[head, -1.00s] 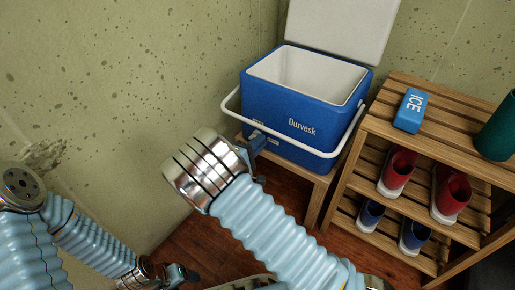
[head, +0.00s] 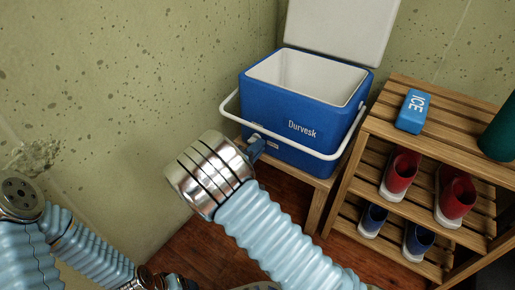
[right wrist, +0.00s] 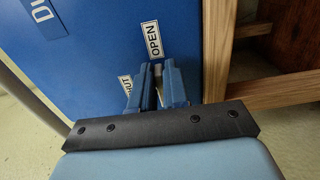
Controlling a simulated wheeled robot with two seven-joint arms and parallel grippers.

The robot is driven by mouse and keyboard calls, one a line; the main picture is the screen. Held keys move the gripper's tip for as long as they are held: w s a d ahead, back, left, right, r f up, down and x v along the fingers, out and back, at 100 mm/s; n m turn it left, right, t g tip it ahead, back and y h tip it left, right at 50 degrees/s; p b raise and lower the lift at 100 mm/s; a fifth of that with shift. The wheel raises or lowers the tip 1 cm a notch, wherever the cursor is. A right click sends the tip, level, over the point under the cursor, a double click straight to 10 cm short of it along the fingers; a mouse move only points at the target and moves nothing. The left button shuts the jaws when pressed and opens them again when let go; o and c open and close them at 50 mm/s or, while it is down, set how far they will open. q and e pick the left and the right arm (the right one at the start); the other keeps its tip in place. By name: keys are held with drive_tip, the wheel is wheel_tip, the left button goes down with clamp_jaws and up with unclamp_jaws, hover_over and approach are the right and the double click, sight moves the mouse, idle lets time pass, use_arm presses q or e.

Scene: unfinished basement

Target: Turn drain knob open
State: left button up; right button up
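The blue cooler (head: 290,110) has a white rim and its lid is up. In the right wrist view, its blue wall (right wrist: 100,45) carries an OPEN label (right wrist: 152,39) and a SHUT label (right wrist: 126,84), partly covered by a finger. My right gripper (head: 256,147) is at the cooler's lower front left. Its blue fingers (right wrist: 156,76) are close together around a small grey piece, apparently the drain knob (right wrist: 158,72), mostly hidden between them just below the OPEN label. My left gripper (head: 178,284) is low at the bottom edge, partly cut off and away from the cooler.
The cooler stands on a low wooden stand (head: 318,200). A slatted wooden rack (head: 385,128) at right holds a blue ICE pack (head: 412,112), a green cylinder (head: 500,135), red shoes (head: 400,172) and blue shoes (head: 372,217). Walls close in behind and left.

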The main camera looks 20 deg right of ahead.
drive_tip(key=o, duration=0.3)
drive_tip(key=shift+o, duration=0.2)
drive_tip(key=p+v, duration=0.1)
drive_tip(key=v, duration=1.2)
drive_tip(key=shift+s+a+p, duration=0.25)
drive_tip(key=shift+p, duration=0.1)
